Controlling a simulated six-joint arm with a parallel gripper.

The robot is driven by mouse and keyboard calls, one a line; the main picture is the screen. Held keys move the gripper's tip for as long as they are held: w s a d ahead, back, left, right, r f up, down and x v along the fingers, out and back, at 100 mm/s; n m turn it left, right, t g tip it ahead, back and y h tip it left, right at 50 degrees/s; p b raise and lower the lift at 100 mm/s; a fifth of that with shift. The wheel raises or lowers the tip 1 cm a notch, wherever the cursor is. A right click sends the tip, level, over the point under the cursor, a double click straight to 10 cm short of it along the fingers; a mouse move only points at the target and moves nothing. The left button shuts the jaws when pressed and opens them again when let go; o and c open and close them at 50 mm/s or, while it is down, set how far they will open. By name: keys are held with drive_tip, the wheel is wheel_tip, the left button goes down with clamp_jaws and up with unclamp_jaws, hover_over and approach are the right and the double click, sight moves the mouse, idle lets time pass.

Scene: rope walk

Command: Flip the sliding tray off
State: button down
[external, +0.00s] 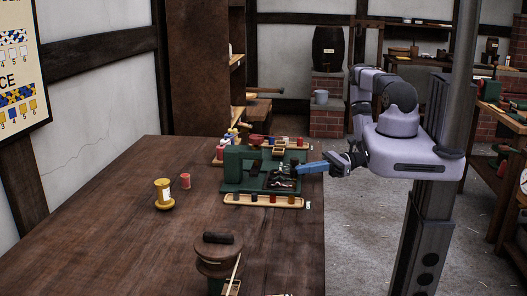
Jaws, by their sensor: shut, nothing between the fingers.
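A dark green machine (237,160) stands near the right edge of the table, with a flat green bed that holds small dark parts (283,178). I cannot tell for sure which part of it is the sliding tray. My gripper (301,170) has blue fingers, which are shut and empty. It reaches in from the right, and its tips are at or just above the right side of the green bed. I cannot tell if they touch it.
A light wooden tray (241,202) with several small spools lies in front of the machine. More spools stand behind it. A yellow spool (163,194) and a red spool (185,181) stand to the left. A round wooden-topped piece (218,262) stands nearer. The table's left side (90,240) is clear.

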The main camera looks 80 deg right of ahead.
sight(288, 174)
drive_tip(key=w, duration=0.5)
drive_tip(key=shift+w+b, duration=0.3)
drive_tip(key=shift+w, duration=0.3)
drive_tip(key=shift+r, duration=0.2)
drive_tip(key=shift+d, duration=0.1)
drive_tip(key=shift+s+d+f, duration=0.1)
drive_tip(key=shift+s, duration=0.05)
drive_tip(key=shift+s+d, duration=0.15)
drive_tip(key=shift+s, duration=0.1)
drive_tip(key=b+v, duration=0.1)
drive_tip(key=v, duration=0.6)
drive_tip(key=b+v, duration=0.1)
drive_tip(key=v, duration=0.3)
drive_tip(key=shift+s+f+b, duration=0.2)
drive_tip(key=shift+f+b, duration=0.1)
drive_tip(key=shift+b, duration=0.05)
drive_tip(key=shift+v, duration=0.95)
drive_tip(key=shift+r, duration=0.1)
